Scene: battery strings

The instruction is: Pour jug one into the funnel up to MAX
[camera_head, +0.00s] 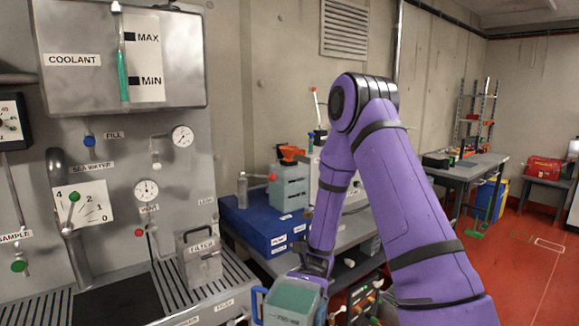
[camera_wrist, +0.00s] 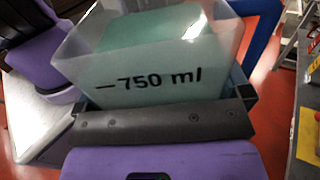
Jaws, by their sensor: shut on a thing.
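A clear jug (camera_head: 291,297) with green liquid and a blue handle (camera_head: 257,303) is at the bottom of the head view. The wrist view shows the jug (camera_wrist: 120,82) close up with its "750 ml" mark; the liquid reaches above that mark. My gripper (camera_head: 316,266) is shut on the jug; its dark jaw (camera_wrist: 165,125) lies across the jug's side in the wrist view. The coolant tank (camera_head: 75,90) is at upper left. Green in its sight tube (camera_head: 122,75) stands between MIN and MAX. I cannot make out a funnel on the tank; its top is cut off.
A filter box (camera_head: 198,258) and slatted drain lie below the wall panel. Red floor (camera_head: 530,235) is open at right.

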